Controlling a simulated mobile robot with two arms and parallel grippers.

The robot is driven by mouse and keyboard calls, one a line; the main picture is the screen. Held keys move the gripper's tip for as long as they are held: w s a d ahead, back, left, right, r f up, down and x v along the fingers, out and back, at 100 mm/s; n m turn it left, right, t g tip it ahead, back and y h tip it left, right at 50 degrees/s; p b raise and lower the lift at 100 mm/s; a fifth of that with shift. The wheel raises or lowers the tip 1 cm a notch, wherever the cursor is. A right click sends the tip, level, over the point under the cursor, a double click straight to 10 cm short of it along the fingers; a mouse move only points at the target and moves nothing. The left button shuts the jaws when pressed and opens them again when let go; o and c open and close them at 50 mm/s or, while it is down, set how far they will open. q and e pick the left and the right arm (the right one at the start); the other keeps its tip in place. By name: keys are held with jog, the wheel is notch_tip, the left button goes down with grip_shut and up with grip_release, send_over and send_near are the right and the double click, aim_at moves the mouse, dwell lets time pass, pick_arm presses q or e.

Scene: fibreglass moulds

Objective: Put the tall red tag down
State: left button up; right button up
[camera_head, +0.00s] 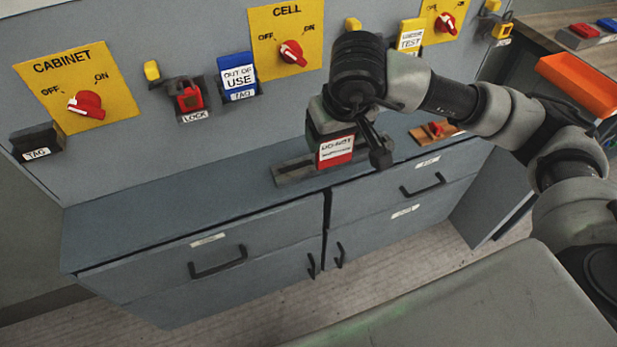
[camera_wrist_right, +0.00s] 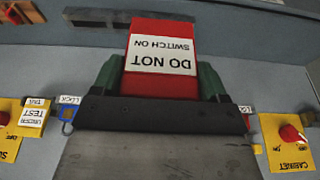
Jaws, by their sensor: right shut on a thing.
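The red tag (camera_head: 336,158) has a white label reading "DO NOT SWITCH ON". My right gripper (camera_head: 340,130) is shut on it from above and holds it upright, with the lettered face toward the head camera. In the right wrist view the tag (camera_wrist_right: 162,85) sits between the two green-grey fingers. In the head view the tag's lower edge is at the grey slotted block (camera_head: 292,172) on the cabinet top (camera_head: 160,205). I cannot tell whether it touches the block or hangs just above it. My left gripper is not in view.
A wooden holder with a red piece (camera_head: 434,131) lies to the right. The upright panel behind carries yellow switch plates (camera_head: 78,92), a blue "OUT OF USE" tag (camera_head: 237,76) and a red lock (camera_head: 189,97). An orange tray (camera_head: 580,85) is far right. The cabinet top's left is clear.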

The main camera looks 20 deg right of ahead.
jog(key=w+b+x, duration=0.1)
jog(key=b+x, duration=0.6)
jog(key=b, duration=0.2)
send_near(293, 161)
jog(key=w, duration=0.1)
jog(key=x, duration=0.3)
jog(key=shift+s+d+f, duration=0.1)
jog(key=shift+s+f, duration=0.25)
jog(key=shift+f, duration=0.35)
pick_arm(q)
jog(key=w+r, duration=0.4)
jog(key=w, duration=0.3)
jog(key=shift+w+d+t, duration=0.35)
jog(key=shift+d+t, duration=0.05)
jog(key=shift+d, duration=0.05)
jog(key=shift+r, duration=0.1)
pick_arm(e)
jog(key=shift+f, duration=0.1)
